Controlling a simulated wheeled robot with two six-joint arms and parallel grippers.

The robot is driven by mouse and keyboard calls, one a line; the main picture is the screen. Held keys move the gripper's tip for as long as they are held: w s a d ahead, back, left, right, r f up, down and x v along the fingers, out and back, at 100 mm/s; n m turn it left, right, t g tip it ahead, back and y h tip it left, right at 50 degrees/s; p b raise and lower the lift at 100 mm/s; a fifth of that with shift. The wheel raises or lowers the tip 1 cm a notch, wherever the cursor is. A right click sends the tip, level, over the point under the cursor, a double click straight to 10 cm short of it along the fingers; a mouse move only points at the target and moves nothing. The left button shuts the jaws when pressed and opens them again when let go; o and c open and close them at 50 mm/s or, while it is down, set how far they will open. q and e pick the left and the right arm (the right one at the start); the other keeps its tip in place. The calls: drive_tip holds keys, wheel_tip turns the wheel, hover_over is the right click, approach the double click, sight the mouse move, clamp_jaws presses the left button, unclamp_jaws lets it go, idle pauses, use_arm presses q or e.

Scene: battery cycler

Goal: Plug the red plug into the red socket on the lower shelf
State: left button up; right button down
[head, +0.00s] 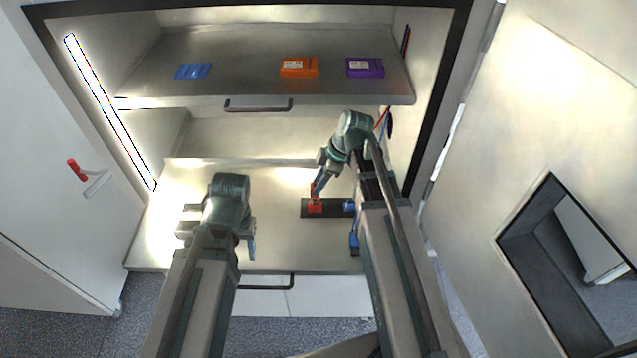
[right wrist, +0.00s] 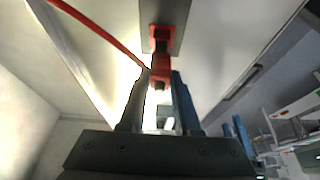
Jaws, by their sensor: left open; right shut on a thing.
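The red socket (head: 315,206) sits on a dark strip (head: 332,213) on the lower shelf; it also shows in the right wrist view (right wrist: 158,32). My right gripper (head: 318,186) is over this socket, shut on the red plug (right wrist: 161,73). In the right wrist view the plug is between the fingertips, in line with the socket, with a dark piece between the two red parts. I cannot tell whether it is fully seated. A red cable (right wrist: 100,32) runs off to the upper left. My left gripper (head: 220,236) is open and empty above the lower shelf's left part.
A blue socket (head: 349,206) is at the strip's right end, and a blue piece (head: 354,243) is beside my right arm. The upper shelf (head: 240,65) holds blue (head: 193,71), orange (head: 299,67) and purple (head: 365,67) boxes. The lower shelf's middle is clear.

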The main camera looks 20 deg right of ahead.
use_arm(q)
drive_tip(key=shift+f+b, duration=1.45)
use_arm(e)
drive_tip(key=shift+f, duration=1.5)
idle(0.5)
drive_tip(key=c, duration=0.5)
unclamp_jaws()
drive_tip(key=shift+c, duration=0.2)
drive_tip(key=shift+r, duration=0.1)
use_arm(q)
wheel_tip(320, 180, up, 7)
drive_tip(key=p, duration=0.7)
use_arm(e)
drive_tip(key=v, duration=0.7)
drive_tip(key=shift+r, duration=0.15)
drive_tip(key=shift+d, duration=0.1)
